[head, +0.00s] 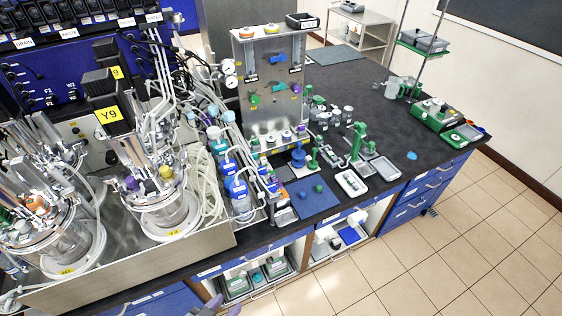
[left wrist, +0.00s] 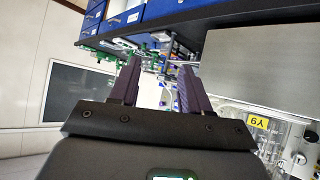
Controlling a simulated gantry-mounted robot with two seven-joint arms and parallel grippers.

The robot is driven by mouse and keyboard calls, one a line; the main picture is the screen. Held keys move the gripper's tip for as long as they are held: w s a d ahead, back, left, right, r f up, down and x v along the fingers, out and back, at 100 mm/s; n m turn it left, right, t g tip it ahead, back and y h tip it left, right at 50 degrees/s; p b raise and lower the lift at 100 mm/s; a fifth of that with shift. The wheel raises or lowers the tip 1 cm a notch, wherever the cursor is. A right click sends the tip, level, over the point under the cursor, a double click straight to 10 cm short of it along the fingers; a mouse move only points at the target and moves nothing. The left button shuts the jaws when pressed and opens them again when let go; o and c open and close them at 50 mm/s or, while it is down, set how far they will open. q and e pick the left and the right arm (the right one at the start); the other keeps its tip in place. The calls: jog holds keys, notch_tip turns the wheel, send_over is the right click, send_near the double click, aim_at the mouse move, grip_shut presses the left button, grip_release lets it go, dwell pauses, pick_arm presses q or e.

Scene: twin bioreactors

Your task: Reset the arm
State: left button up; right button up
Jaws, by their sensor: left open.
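My left gripper (head: 212,304) only just enters the head view at the bottom edge, in front of the bench, with its purple-grey fingertips showing. In the left wrist view both fingers of it (left wrist: 160,78) stand apart, open, with nothing between them. The gripper is clear of the bench and touches nothing that I can see. Most of my left arm is outside the head view. My right arm and gripper are not in view.
Two glass bioreactors (head: 165,212) stand in a steel tray (head: 130,262) on the left of the dark bench (head: 345,95). Blue-capped bottles (head: 238,187), a metal panel (head: 272,90) and green stands (head: 357,143) are further right. The tiled floor (head: 450,240) in front is free.

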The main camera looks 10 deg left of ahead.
pick_arm(q)
jog(key=s+a+f+n+g+y, duration=0.1)
jog(key=s+a+n+g+y, duration=0.1)
jog(key=s+a+g+y, duration=0.35)
notch_tip(320, 180, up, 15)
jog(key=s+h+p, duration=0.1)
jog(key=s+p, duration=0.2)
jog(key=p, duration=1.2)
jog(key=shift+a+m+g+h+p, duration=0.2)
jog(key=shift+m+g+h+p, duration=0.15)
jog(key=shift+m+p, duration=0.05)
jog(key=shift+w, duration=0.1)
